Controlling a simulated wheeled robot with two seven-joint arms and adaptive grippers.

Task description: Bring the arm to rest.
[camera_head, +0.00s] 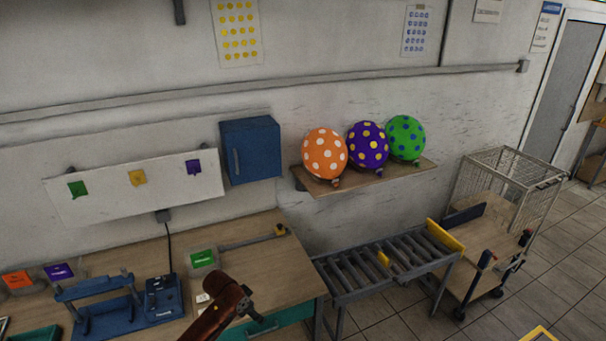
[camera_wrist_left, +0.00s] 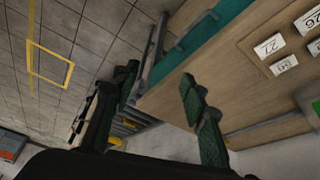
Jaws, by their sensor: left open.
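My left arm reaches in at the bottom of the head view, over the front edge of the wooden worktable (camera_head: 275,250). In the left wrist view my left gripper (camera_wrist_left: 155,95) has its two dark green fingers spread apart, with nothing between them. The fingers are in the air beside the table's edge and teal drawer front (camera_wrist_left: 205,40), with tiled floor below. My right gripper is in neither view.
A blue press (camera_head: 120,305) stands on the table at left. A roller conveyor (camera_head: 385,265) adjoins the table on the right, with a wire cage cart (camera_head: 510,185) beyond. Three dotted balloons, orange (camera_head: 325,153), purple (camera_head: 368,146) and green (camera_head: 405,137), sit on a wall shelf.

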